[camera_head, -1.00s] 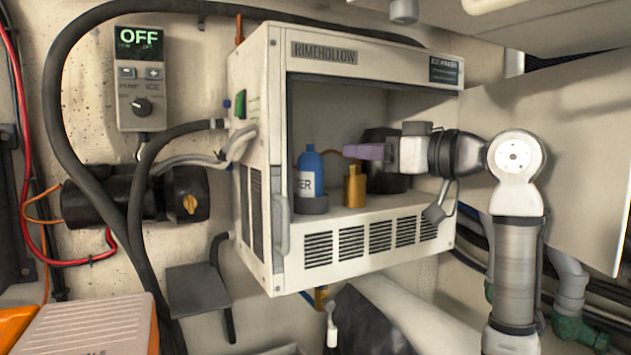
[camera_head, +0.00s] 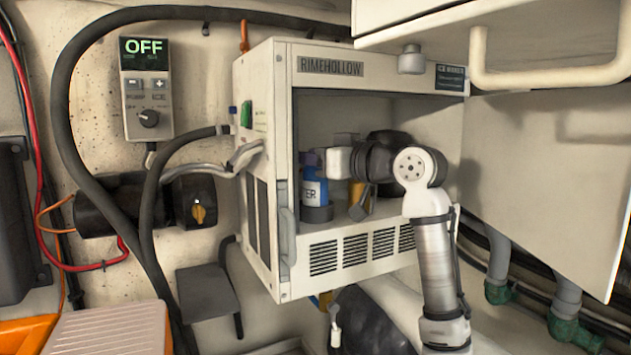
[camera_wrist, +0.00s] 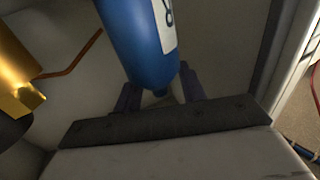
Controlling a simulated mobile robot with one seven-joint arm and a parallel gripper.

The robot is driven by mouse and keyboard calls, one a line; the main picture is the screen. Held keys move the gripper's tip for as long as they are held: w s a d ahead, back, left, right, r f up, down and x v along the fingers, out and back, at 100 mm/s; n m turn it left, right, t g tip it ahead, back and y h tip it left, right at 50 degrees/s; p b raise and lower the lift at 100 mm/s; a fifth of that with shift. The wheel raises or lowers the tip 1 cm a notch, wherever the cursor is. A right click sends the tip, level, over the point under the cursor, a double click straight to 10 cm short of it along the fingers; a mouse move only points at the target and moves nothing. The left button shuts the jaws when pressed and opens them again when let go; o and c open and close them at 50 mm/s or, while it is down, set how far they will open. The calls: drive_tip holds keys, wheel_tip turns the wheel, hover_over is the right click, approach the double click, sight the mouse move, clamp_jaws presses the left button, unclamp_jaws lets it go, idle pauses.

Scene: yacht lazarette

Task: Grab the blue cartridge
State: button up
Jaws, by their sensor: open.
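The blue cartridge (camera_head: 314,188), a bottle shape with a white label, stands upright in a dark round holder (camera_head: 317,213) inside the open white cabinet. My gripper (camera_head: 311,158) is inside the cabinet at the cartridge's upper end and hides its top. In the wrist view the cartridge (camera_wrist: 138,42) reaches down between my two purple fingers (camera_wrist: 160,90). The fingers are apart, one on each side. I cannot tell whether either touches it.
A gold cartridge (camera_head: 356,194) stands just right of the blue one, partly behind my wrist. The cabinet (camera_head: 360,262) has a left side wall and a front lip close by. Its door (camera_head: 545,190) hangs open at the right. A cupboard with a handle (camera_head: 550,75) overhangs above.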

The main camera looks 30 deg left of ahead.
drive_tip(key=shift+w+a, duration=0.1)
drive_tip(key=shift+a, duration=0.45)
clamp_jaws()
drive_tip(key=shift+d, duration=0.1)
drive_tip(key=shift+r, duration=0.15)
